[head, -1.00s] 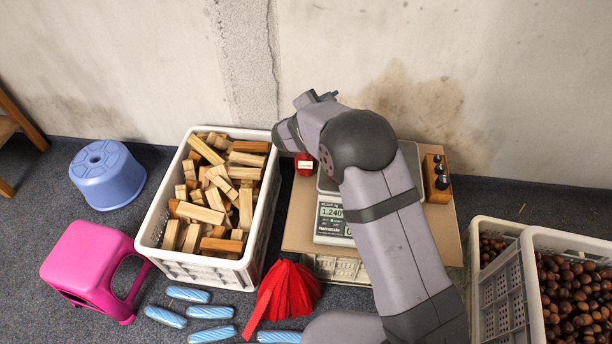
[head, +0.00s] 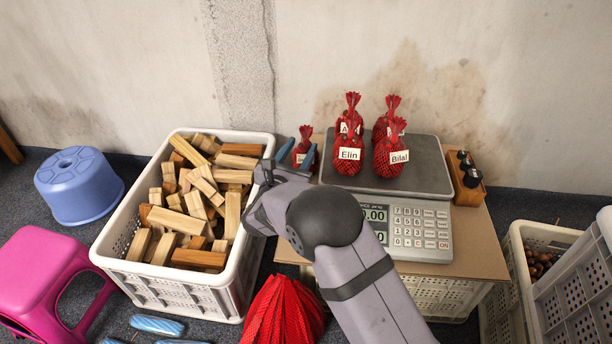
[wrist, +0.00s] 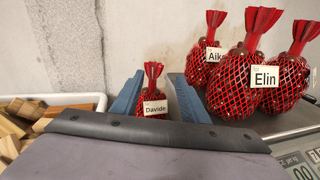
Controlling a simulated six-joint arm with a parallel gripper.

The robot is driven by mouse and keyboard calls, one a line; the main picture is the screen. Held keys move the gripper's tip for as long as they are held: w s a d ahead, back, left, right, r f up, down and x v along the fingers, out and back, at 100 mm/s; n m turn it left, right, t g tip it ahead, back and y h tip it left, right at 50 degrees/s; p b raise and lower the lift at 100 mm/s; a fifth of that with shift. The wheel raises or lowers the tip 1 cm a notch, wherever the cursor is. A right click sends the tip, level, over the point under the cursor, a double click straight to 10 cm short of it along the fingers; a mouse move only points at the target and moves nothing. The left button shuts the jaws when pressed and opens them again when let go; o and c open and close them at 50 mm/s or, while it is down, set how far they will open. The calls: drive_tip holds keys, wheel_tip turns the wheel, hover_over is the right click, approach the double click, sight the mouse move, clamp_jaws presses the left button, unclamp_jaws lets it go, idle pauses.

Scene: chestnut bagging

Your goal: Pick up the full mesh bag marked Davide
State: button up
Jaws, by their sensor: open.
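The red mesh bag marked Davide (wrist: 154,103) stands upright between the blue fingers of my gripper (wrist: 162,98) in the wrist view. Its label faces me and its lower part is hidden by my gripper's body. In the head view this bag (head: 303,146) shows just left of the scale, partly behind my gripper (head: 297,150). The fingers are open on either side of it, and I cannot tell whether they touch it. Its top is tied.
Several full red bags, including Elin (head: 349,153) and Bilal (head: 399,157), stand on the scale (head: 430,172), close right of my gripper. A crate of wood blocks (head: 262,152) is left. Empty red mesh bags (head: 283,312) lie below. A wall (head: 330,50) rises behind.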

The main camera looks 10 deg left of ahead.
sight(305, 139)
drive_tip(key=shift+s+a+f+n+t+b, duration=0.15)
drive_tip(key=shift+a+f+n+b, duration=0.2)
drive_tip(key=shift+f, duration=0.25)
drive_tip(key=shift+s+a+f+n+t+b, duration=0.2)
drive_tip(key=shift+f+b, duration=0.25)
drive_tip(key=shift+f, duration=0.15)
drive_tip(key=shift+w, duration=0.1)
drive_tip(key=w+b, duration=0.2)
drive_tip(key=w, duration=0.1)
drive_tip(key=shift+d+f, duration=0.15)
drive_tip(key=shift+d, duration=0.15)
drive_tip(key=w+b, duration=0.2)
drive_tip(key=w, duration=0.1)
drive_tip(key=shift+d+f, duration=0.1)
drive_tip(key=shift+d, duration=0.1)
drive_tip(key=shift+w+d, duration=0.1)
drive_tip(key=shift+w, duration=0.5)
drive_tip(key=shift+r, duration=0.2)
clamp_jaws()
